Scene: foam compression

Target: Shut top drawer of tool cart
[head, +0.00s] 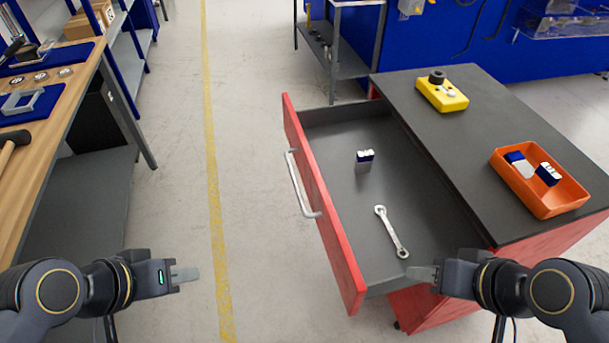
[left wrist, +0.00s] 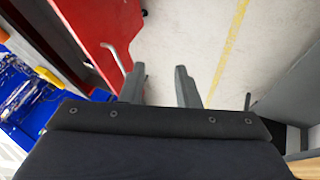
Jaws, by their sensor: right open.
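The top drawer (head: 345,190) of the red tool cart (head: 480,150) is pulled out to the left. Its red front has a silver bar handle (head: 302,184).
On the cart top are a yellow box with a black knob (head: 442,94) and an orange bin (head: 543,205) holding blue and white boxes. A wooden workbench (head: 52,135) with tools stands at the left. The floor between bench and drawer is clear, with a yellow line (head: 212,170).

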